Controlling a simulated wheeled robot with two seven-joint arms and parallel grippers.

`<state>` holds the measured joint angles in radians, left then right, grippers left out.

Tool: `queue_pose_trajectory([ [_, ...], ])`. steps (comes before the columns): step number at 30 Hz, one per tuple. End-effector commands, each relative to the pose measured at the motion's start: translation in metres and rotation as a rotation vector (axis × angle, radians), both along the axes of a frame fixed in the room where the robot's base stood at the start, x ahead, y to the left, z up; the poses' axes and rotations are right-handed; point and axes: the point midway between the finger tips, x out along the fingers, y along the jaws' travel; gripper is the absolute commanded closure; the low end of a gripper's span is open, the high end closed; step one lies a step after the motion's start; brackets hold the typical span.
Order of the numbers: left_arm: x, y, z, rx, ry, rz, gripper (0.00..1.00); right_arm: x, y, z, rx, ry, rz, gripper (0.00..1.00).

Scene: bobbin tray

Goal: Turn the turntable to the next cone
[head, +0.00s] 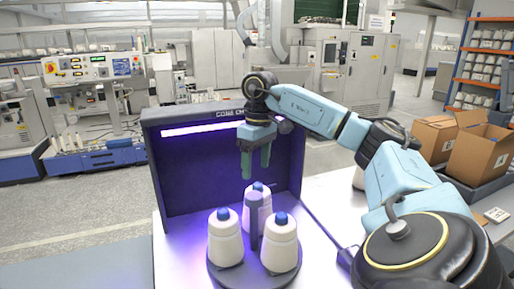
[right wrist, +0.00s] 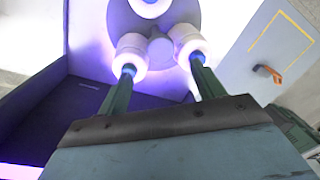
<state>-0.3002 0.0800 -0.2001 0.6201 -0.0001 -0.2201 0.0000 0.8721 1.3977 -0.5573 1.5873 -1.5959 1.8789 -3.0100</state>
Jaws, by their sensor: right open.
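A dark round turntable (head: 243,279) stands on the white table in front of the cone booth and carries three white cones with blue tips. One cone (head: 225,240) is at the left, one (head: 280,247) at the right, and one (head: 258,203) at the back. A grey post (head: 255,222) rises among them and partly hides the back cone. My right gripper (head: 256,173) is open and empty, pointing down above the back cone. In the right wrist view, its two green fingers (right wrist: 163,90) point toward cones (right wrist: 131,52) and (right wrist: 186,40). My left gripper is out of view.
The dark booth (head: 180,185) with a lit purple strip stands behind the turntable. Cardboard boxes (head: 480,155) sit at the right. The right wrist view shows a yellow outline (right wrist: 280,40) and an orange object (right wrist: 267,73) on a pale surface.

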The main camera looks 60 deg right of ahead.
Motion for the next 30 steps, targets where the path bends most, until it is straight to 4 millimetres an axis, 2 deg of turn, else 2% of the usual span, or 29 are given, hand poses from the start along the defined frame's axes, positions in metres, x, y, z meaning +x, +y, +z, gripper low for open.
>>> queue_pose_trajectory([
  [5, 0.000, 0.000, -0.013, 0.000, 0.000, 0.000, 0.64, 0.001, -0.001, 0.020, 0.001, -0.006, 0.001, 0.32],
  [13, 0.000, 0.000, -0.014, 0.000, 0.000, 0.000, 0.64, 0.001, -0.002, 0.036, -0.001, -0.002, 0.001, 0.32],
  [30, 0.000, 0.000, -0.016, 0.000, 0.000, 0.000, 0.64, 0.000, -0.003, 0.048, 0.000, 0.002, -0.003, 0.32],
])
